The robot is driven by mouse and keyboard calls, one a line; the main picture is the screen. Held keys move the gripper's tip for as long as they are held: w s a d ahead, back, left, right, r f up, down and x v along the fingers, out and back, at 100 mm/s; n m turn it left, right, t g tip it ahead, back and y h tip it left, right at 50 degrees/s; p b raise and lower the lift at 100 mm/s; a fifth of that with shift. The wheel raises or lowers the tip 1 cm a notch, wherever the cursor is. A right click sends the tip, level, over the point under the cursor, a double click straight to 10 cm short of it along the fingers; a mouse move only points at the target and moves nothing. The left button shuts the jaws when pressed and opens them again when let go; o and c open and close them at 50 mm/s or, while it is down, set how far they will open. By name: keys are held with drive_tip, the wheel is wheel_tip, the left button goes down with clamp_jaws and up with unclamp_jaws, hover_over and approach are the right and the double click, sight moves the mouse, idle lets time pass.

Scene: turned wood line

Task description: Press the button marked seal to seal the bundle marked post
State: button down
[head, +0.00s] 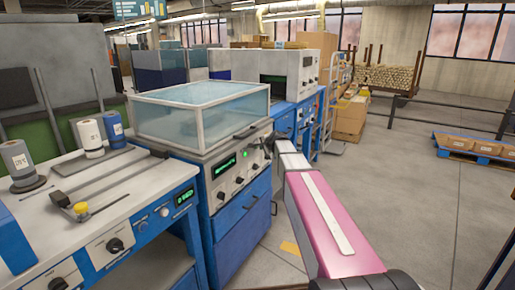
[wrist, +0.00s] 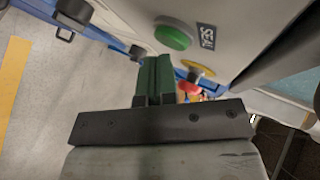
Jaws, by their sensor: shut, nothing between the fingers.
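In the wrist view my gripper (wrist: 155,62) is shut and empty, its dark green fingers together. A round green button (wrist: 173,37) on a pale panel lies just beyond the fingertips; a gap seems to show between them. A small dark label (wrist: 206,37) with white letters, turned sideways, is beside the button; I cannot read it surely. A red button on a yellow base (wrist: 189,87) is partly hidden behind the fingers. I cannot make out a bundle marked post.
Another blue-based machine (head: 288,75) stands behind. The floor right of my arm is clear.

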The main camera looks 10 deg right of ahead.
drive_tip(key=shift+w+a, duration=0.2)
drive_tip(key=shift+a, duration=0.05)
idle(0.8)
drive_tip(key=shift+s+d, duration=0.5)
drive_tip(key=shift+d, duration=0.15)
drive_tip(key=shift+d, duration=0.1)
drive_tip(key=s+d, duration=0.1)
drive_tip(key=d, duration=0.1)
drive_tip(key=s+d, duration=0.1)
drive_tip(key=s, duration=0.1)
drive_tip(key=shift+d, duration=0.4)
idle(0.3)
